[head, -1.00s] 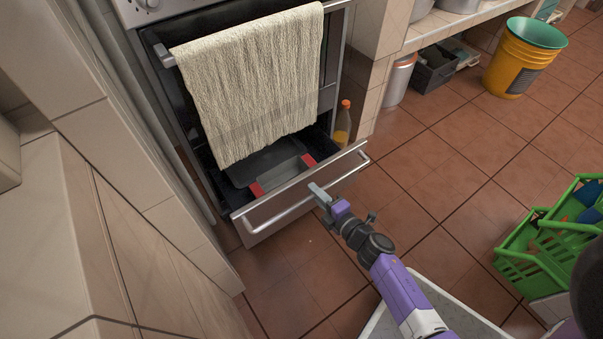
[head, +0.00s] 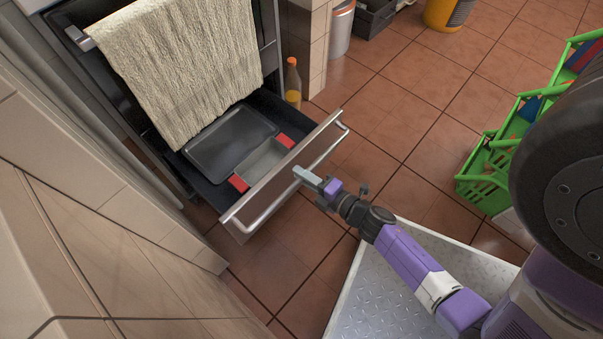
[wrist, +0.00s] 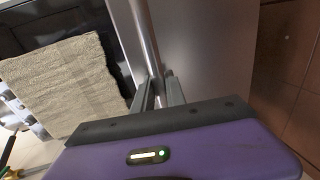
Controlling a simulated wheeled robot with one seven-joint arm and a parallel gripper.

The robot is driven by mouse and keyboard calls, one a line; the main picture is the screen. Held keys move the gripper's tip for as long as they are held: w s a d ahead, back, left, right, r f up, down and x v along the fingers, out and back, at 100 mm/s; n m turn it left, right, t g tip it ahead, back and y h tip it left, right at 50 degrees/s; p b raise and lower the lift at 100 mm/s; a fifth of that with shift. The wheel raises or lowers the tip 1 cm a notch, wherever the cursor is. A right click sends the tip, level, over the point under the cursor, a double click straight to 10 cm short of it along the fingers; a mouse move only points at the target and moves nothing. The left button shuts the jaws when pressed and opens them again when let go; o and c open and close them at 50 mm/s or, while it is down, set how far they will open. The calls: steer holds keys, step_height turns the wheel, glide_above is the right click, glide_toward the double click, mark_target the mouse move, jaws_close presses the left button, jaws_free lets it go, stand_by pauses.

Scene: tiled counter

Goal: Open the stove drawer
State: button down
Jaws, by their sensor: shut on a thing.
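The stove drawer (head: 268,185) is pulled well out below the oven. Its steel front carries a long bar handle (head: 327,157). Inside lie a dark baking tray (head: 230,143) and a grey pan with red grips (head: 262,160). My gripper (head: 302,174) is shut on the drawer handle near the middle of the bar. In the wrist view the handle bar (wrist: 143,40) runs down between my two fingers (wrist: 158,93), with the drawer front beside it.
A beige towel (head: 185,65) hangs from the oven door bar above the drawer. A bottle (head: 293,83) stands on the floor beside the stove. Green crates (head: 490,165) stand at the right. A tiled wall (head: 80,190) is close on the left. Tiled floor (head: 400,120) lies clear ahead of the drawer.

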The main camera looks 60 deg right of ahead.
steer(key=c, duration=1.4)
jaws_free()
steer(key=p+v, duration=0.1)
steer(key=v, duration=0.6)
steer(key=shift+s+a+r+p, duration=0.1)
steer(key=shift+s+p, duration=0.25)
steer(key=shift+s, duration=0.05)
